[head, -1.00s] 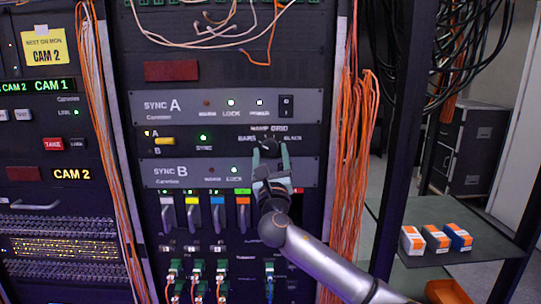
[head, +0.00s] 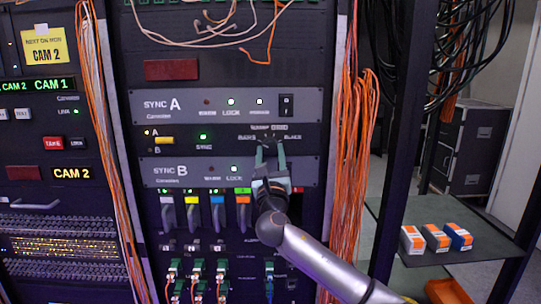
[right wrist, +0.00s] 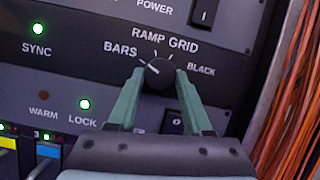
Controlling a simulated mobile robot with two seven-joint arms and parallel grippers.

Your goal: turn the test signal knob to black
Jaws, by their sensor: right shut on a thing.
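The test signal knob (right wrist: 159,75) is a small round black knob on a dark panel, with labels BARS, RAMP, GRID and BLACK around it. Its white mark points up and left, toward BARS. The BLACK label (right wrist: 201,69) is to the right of the knob. My right gripper (right wrist: 160,77) is shut on the knob, with one greenish finger on each side. In the head view my right gripper (head: 270,148) reaches the panel from below and its fingers largely hide the knob. My left gripper is not in view.
The SYNC A panel (head: 190,106) with a black rocker switch is above, and the SYNC B panel (head: 185,173) is below. Colored levers (head: 217,213) stand below left. Orange cables (head: 352,175) hang just right of the rack. Small boxes (head: 436,239) sit on a shelf farther right.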

